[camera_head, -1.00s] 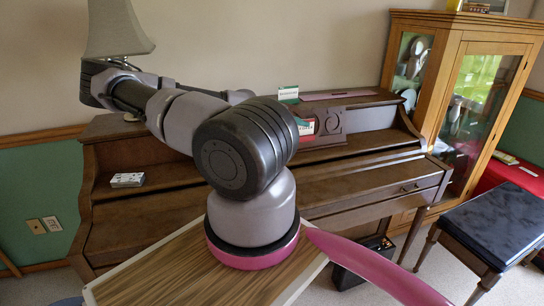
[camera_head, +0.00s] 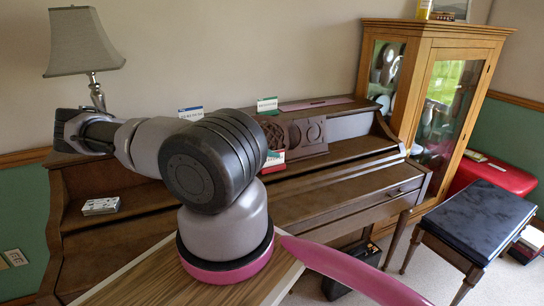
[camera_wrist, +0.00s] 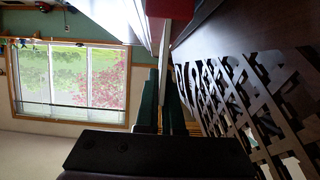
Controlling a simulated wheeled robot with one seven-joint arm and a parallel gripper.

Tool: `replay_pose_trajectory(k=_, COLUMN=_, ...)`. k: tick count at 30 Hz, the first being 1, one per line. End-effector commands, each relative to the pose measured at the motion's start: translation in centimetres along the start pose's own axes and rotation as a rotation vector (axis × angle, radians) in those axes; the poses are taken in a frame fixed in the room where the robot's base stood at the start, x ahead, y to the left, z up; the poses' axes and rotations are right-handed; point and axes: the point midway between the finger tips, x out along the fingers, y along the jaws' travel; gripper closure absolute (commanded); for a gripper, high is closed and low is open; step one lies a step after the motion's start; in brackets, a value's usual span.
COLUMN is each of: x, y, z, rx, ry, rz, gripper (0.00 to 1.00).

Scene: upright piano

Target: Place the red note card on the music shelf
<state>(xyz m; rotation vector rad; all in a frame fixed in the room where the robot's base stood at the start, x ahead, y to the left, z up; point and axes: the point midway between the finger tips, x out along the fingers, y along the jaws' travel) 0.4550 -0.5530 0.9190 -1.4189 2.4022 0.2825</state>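The red note card (camera_head: 273,163) is in front of the upright piano's carved panel in the head view, partly hidden by my arm. My gripper (camera_wrist: 162,92) is shut on it; a greenish fingertip shows at the card's upper edge in the head view. In the wrist view the two dark green fingers are close together, with the card nearly edge-on and red (camera_wrist: 170,8) at the top. The piano's shelf ledge (camera_head: 345,162) runs below the carved panel (camera_head: 307,132). I cannot tell whether the card touches it.
A lamp (camera_head: 85,45) stands at left, a small patterned box (camera_head: 101,206) on the left ledge. A glass cabinet (camera_head: 440,95) and dark bench (camera_head: 478,222) are at right.

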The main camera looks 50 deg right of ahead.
Motion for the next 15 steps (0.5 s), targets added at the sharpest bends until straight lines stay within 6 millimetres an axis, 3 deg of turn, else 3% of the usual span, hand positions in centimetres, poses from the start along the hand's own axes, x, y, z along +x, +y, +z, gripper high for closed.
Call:
replay_pose_trajectory(k=10, x=0.27, y=0.01, z=0.66, rx=0.000, ry=0.000, rz=0.000, gripper=1.00)
replay_pose_trajectory(k=12, x=0.25, y=0.00, z=0.63, rx=0.000, ry=0.000, rz=0.000, gripper=0.69)
replay_pose_trajectory(k=15, x=0.25, y=0.00, z=0.62, rx=0.000, ry=0.000, rz=0.000, gripper=0.66)
